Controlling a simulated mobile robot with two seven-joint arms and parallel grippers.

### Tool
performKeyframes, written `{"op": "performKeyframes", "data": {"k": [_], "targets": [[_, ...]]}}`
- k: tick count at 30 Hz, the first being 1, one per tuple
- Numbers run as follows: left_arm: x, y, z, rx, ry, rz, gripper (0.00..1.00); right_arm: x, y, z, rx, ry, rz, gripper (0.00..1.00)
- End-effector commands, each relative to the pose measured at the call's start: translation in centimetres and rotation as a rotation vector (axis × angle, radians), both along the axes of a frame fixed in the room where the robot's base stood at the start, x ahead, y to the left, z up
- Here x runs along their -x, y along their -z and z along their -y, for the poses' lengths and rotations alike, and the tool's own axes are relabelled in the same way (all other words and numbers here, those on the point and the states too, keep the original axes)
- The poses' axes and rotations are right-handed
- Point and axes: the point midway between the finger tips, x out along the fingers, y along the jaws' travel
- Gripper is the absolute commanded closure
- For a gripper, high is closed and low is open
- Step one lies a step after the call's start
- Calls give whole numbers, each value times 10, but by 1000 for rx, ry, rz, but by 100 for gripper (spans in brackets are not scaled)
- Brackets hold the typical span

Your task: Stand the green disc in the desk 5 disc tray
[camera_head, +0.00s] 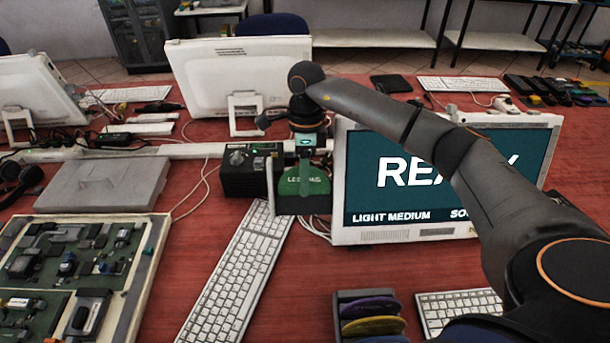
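My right arm reaches in from the right, and its dark gripper (305,158) points down at the centre of the desk. Directly below the gripper is a green, rounded piece with white lettering (309,184), which looks like the green disc. Its lower edge meets a dark green block. I cannot tell whether the fingers grip it or only hang over it. A dark disc tray (342,300) at the bottom edge holds a purple disc (370,306) and a yellow disc (373,326), with a bluish one partly cut off. No desk number is readable. My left gripper is not in view.
A black box with a knob (246,172) stands just left of the green piece. A monitor reading READY (400,222) stands to the right, partly behind my arm. A white keyboard (238,272) and a circuit-board tray (140,268) lie at the left. Red desk is clear between keyboard and tray.

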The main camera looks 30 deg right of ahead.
Motion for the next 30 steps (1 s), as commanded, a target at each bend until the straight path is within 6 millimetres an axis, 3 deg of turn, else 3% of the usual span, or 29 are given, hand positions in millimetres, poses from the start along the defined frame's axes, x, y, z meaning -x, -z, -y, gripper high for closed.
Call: {"op": "performKeyframes", "data": {"k": [1,10,14,24,30], "targets": [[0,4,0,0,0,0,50,14,29,-8,-2,-22,-62,58],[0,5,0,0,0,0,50,12,17,-7,-3,-20,-54,58],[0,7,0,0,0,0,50,8,-7,-4,-2,-18,-43,58],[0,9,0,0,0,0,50,-4,-93,6,1,-6,-5,58],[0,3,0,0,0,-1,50,-7,-122,10,3,-1,5,58]]}}
